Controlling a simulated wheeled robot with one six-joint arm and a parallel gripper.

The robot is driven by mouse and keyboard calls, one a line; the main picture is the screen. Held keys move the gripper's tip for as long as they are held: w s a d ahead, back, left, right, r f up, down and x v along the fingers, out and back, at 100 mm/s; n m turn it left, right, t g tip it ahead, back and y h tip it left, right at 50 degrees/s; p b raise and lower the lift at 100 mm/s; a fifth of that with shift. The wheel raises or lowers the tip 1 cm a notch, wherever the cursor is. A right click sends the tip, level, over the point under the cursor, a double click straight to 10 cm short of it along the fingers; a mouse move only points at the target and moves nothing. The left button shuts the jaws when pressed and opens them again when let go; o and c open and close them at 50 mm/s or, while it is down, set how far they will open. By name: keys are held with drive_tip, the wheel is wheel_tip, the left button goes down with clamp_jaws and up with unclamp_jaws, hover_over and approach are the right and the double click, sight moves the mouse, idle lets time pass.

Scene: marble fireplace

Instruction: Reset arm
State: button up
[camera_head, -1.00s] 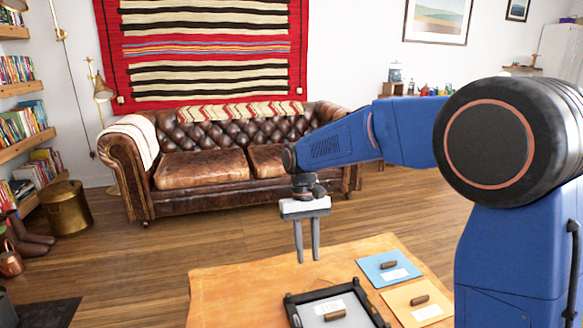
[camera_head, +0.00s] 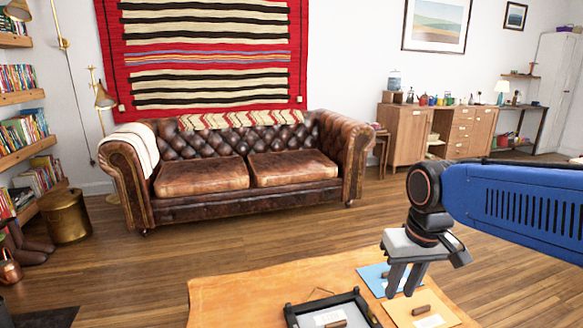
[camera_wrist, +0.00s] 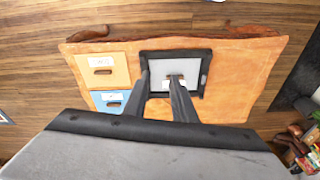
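My gripper (camera_head: 403,290) hangs over the right side of the leather-topped table in the head view, its two dark fingers pointing down, apart and empty. In the wrist view my gripper (camera_wrist: 159,78) shows a clear gap between its fingers. Beyond the fingertips is a black-framed tray (camera_wrist: 207,62) with a white label and a small brown piece, partly hidden by a finger. The tray also shows in the head view (camera_head: 290,315), cut off by the lower edge.
The tan table top (camera_head: 240,295) also carries an orange square (camera_head: 440,318) and a blue square (camera_head: 368,271), partly behind the fingers in the head view. A brown sofa (camera_head: 250,180) stands behind, with open wooden floor between. A wooden cabinet (camera_head: 405,135) is at the back right.

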drive_tip(key=s+d+f+t, duration=0.1)
drive_tip(key=s+d, duration=0.2)
drive_tip(key=s, duration=0.2)
drive_tip(key=s+d+f+m+t, duration=0.1)
drive_tip(key=s+d+f+t, duration=0.1)
drive_tip(key=s, duration=0.3)
drive_tip(key=shift+d+f+h, duration=0.25)
drive_tip(key=shift+d+h, duration=0.05)
drive_tip(key=shift+d, duration=0.1)
